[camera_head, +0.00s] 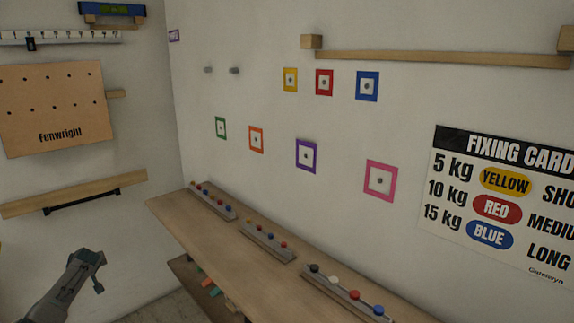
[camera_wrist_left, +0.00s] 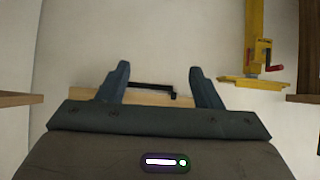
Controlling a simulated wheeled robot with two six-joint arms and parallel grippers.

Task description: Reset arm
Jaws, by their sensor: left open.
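My left gripper (camera_head: 90,270) is at the lower left in the head view, raised in front of the left wall and apart from the bench. In the left wrist view its two fingers (camera_wrist_left: 160,85) are spread with nothing between them. Beyond them a wooden rail with a black bar (camera_wrist_left: 152,87) is fixed on the wall. The same wooden rail (camera_head: 75,193) shows above the gripper in the head view. My right gripper is in neither view.
A wooden shelf (camera_head: 190,215) along the wall holds several racks of coloured pegs (camera_head: 268,243). Coloured squares (camera_head: 324,82) and a fixing card (camera_head: 500,200) are on the wall. A pegboard (camera_head: 55,105) hangs left. A yellow tool (camera_wrist_left: 255,50) is at the upper right in the wrist view.

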